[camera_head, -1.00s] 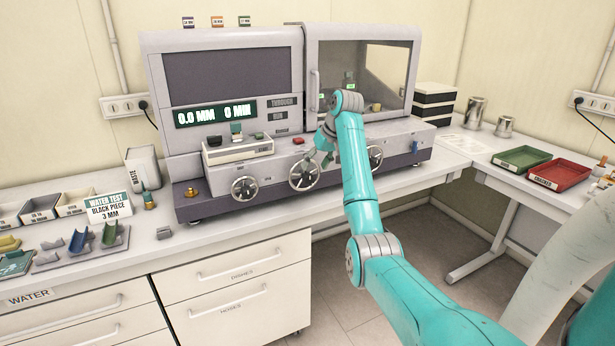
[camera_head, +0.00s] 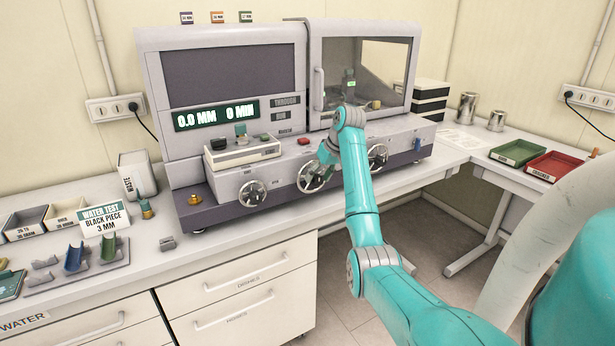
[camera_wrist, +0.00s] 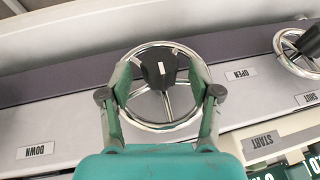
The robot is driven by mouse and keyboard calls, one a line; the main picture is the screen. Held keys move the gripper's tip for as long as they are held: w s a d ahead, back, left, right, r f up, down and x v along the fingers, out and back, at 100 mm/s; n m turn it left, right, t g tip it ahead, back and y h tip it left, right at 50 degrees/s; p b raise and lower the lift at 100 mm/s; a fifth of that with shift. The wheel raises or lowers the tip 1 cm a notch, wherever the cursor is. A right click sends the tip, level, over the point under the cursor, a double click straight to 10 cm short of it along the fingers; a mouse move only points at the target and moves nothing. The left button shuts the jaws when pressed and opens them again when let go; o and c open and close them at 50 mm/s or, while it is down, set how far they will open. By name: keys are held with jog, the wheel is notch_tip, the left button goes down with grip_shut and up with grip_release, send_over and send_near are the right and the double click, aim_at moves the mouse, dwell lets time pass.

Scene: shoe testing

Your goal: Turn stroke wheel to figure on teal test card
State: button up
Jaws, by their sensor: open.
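The teal-headed test card (camera_head: 104,219) reads "WATER TEST BLACK PIECE 3 MM" and stands on the left bench. The machine's display (camera_head: 217,115) reads 0.0 MM and 0 MIN. A row of three chrome handwheels runs along the machine's front: left wheel (camera_head: 253,193), middle wheel (camera_head: 312,177) and right wheel (camera_head: 378,157). My gripper (camera_wrist: 160,64) is open at the middle wheel, a finger on either side of its rim. This wheel has a black hub (camera_wrist: 158,70) with a white mark. Finger contact with the rim is unclear. I cannot read which wheel is named stroke.
A small control box (camera_head: 242,151) sits on the machine's ledge, left of my arm. The machine's glass door (camera_head: 360,75) is shut. Green (camera_head: 517,153) and red (camera_head: 553,167) trays lie on the right bench. Pieces in a rack (camera_head: 75,262) lie at left.

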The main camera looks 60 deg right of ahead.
jog(key=shift+w+f, duration=0.15)
jog(key=shift+f, duration=0.2)
jog(key=shift+c, duration=0.2)
jog(key=c, duration=1.1)
jog(key=shift+d+t+y, duration=0.15)
jog(key=shift+t+y, duration=0.25)
jog(key=shift+y, duration=0.2)
jog(key=shift+m+t+y, duration=0.4)
jog(key=shift+t+y, duration=0.4)
jog(key=shift+y, duration=0.4)
jog(key=o, duration=1.1)
jog(key=shift+o, duration=0.2)
